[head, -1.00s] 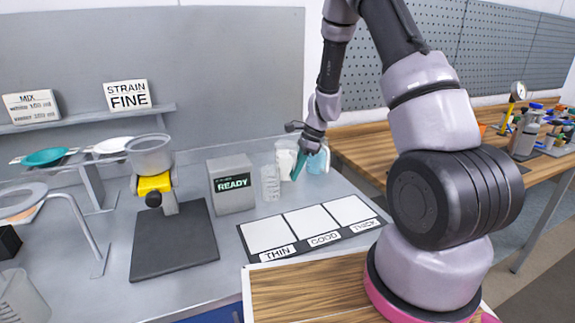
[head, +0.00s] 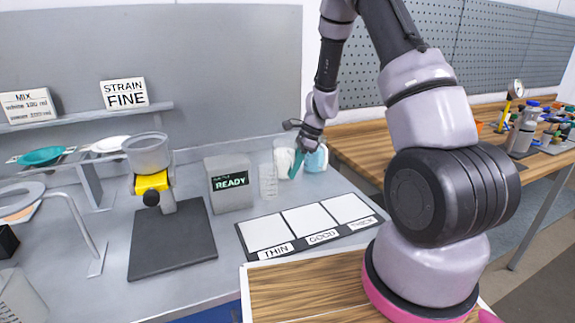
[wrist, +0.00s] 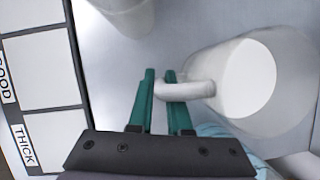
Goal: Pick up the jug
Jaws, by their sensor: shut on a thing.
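A clear jug with white contents (head: 285,158) stands at the back right of the grey bench. In the wrist view the jug (wrist: 290,105) is at the right, with its handle (wrist: 198,89) pointing left. My gripper (wrist: 162,77) has its teal fingers shut on the handle, one on each side. In the head view my gripper (head: 296,168) is at the jug's right side and partly hides it. I cannot tell whether the jug's base touches the bench.
A jug with blue contents (head: 316,160) stands close on the right, partly behind my gripper. A clear measuring cup (head: 268,183) stands to the left, beside the READY box (head: 230,184). The THIN, GOOD, THICK mat (head: 308,224) in front is empty.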

